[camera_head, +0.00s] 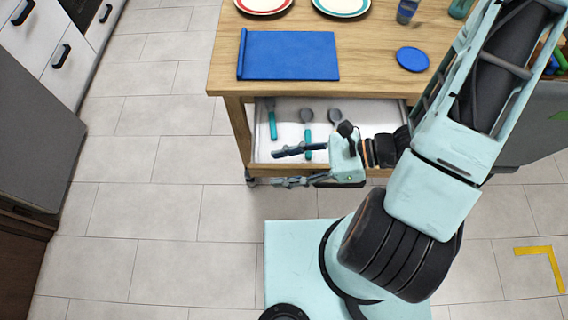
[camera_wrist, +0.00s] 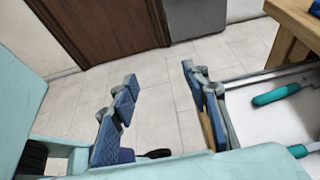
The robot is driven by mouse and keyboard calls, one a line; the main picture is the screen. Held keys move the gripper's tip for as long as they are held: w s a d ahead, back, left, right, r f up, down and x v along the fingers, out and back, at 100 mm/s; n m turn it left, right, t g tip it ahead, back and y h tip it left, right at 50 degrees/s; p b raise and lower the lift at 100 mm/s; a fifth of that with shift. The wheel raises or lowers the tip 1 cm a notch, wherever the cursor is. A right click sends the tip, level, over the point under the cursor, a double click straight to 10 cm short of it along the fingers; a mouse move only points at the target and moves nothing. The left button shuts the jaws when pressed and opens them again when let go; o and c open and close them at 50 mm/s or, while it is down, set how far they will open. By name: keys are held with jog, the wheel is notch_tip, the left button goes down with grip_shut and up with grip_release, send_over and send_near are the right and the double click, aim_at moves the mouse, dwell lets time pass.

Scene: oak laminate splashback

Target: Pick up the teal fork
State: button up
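The open drawer (camera_head: 290,134) holds several utensils. The leftmost has a teal handle (camera_head: 272,126) and a narrow grey head; it may be the teal fork, but its tines are too small to make out. A middle utensil (camera_head: 306,117) has a rounded grey head and a teal handle, partly behind my gripper. Teal handles also show in the wrist view (camera_wrist: 275,95). My gripper (camera_head: 277,168) is open and empty at the drawer's front edge, one finger over the drawer side and one outside. Both fingers show apart in the wrist view (camera_wrist: 160,76).
A third utensil (camera_head: 335,116) lies at the right, its handle hidden. The wooden tabletop (camera_head: 365,82) overhangs the drawer and carries a blue board (camera_head: 290,56), a blue disc (camera_head: 412,59) and plates (camera_head: 341,5). Tiled floor (camera_head: 150,215) is clear to the left.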

jog(key=o, duration=0.9)
jog(key=shift+d, duration=0.1)
